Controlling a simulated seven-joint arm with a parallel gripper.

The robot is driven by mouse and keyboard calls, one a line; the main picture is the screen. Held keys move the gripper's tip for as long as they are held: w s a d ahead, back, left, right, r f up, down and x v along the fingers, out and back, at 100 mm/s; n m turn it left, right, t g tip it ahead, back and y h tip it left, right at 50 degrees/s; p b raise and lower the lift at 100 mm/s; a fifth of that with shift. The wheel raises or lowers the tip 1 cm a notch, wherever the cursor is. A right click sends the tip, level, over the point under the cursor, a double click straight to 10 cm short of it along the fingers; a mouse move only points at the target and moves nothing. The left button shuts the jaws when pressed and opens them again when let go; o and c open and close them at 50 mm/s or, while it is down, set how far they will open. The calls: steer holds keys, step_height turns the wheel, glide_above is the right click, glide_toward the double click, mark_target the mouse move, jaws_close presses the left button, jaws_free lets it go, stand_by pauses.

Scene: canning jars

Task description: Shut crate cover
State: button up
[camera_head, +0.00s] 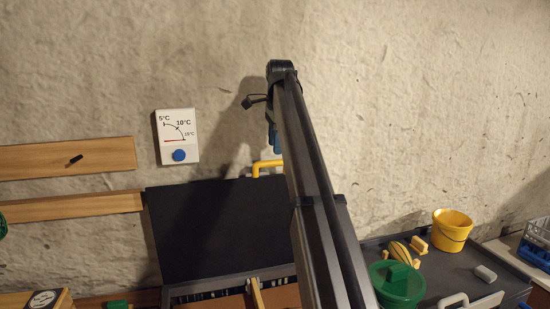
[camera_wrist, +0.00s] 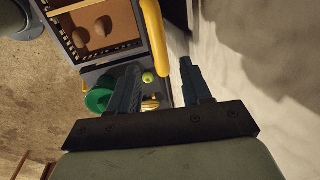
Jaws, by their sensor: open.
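The crate's black cover (camera_head: 215,228) stands raised, leaning back near the wall in the head view. A yellow handle (camera_head: 265,167) sticks up from its top edge. The open crate (camera_head: 230,284) lies below it; its brown inside (camera_wrist: 100,28) shows in the wrist view. My gripper (camera_head: 275,138) is above the handle, mostly behind my arm. In the wrist view my gripper (camera_wrist: 160,67) is open and empty, its dark blue fingers apart. The yellow handle (camera_wrist: 151,35) reaches into the gap between the fingertips there; I cannot tell its depth. My arm hides the cover's right part.
At the right, a dark surface (camera_head: 440,268) carries a green lidded pot (camera_head: 397,287), a yellow bucket (camera_head: 452,230) and small yellow items. Wooden wall shelves (camera_head: 70,158) and a dial panel (camera_head: 177,137) are at the left. The wall stands close behind the cover.

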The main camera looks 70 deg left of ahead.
mark_target(275, 161)
steer(key=shift+a+f, duration=0.2)
steer(key=shift+f, duration=0.7)
steer(key=shift+a+f, duration=0.15)
steer(key=shift+f, duration=0.7)
steer(key=shift+a+f, duration=0.2)
steer(key=shift+f, duration=0.7)
steer(key=shift+c, duration=0.3)
jaws_close()
